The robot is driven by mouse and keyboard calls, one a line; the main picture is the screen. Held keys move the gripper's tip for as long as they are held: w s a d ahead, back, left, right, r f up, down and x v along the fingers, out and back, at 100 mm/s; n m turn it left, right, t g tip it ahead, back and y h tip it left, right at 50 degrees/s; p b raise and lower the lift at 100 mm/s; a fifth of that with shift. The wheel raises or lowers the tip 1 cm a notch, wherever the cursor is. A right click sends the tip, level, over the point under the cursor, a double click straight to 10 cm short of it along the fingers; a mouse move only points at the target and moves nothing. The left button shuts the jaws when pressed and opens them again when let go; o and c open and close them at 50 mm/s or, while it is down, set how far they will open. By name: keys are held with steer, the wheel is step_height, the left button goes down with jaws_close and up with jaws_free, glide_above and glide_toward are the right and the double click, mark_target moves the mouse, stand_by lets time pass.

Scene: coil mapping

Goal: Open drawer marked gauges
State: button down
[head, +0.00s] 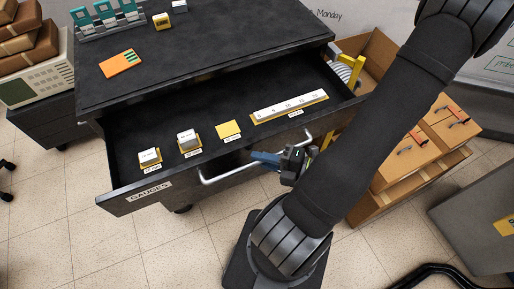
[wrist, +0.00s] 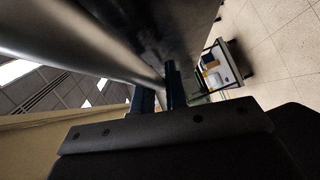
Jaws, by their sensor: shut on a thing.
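The drawer (head: 122,203) with the label GAUGES (head: 150,192) on its front stands pulled well out from under the dark worktop, its inside showing. A pale bar handle (head: 222,176) runs along its front; it also fills the upper left of the wrist view (wrist: 75,45). My gripper (head: 266,158) is at the handle's middle, its blue fingers shut on the bar. In the wrist view the two fingers (wrist: 159,92) stand at the bar's end as seen there. The exact contact is partly hidden.
In the drawer lie small white blocks (head: 149,156) on yellow pads, a bare yellow pad (head: 228,129) and a long white scale (head: 290,103). The worktop (head: 200,50) carries an orange card (head: 120,63) and a teal rack (head: 108,18). Cardboard boxes (head: 405,160) stand right of the drawer. Tiled floor lies in front.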

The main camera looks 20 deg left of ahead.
steer(key=shift+s+d+f, duration=0.1)
steer(key=shift+s+d, duration=0.9)
steer(key=shift+d, duration=0.15)
steer(key=c, duration=1.5)
jaws_free()
steer(key=shift+o, duration=0.2)
steer(key=shift+a, duration=0.1)
steer(key=d+r, duration=0.2)
steer(key=d, duration=1.5)
steer(key=shift+d+r, duration=0.15)
steer(key=shift+r, duration=0.15)
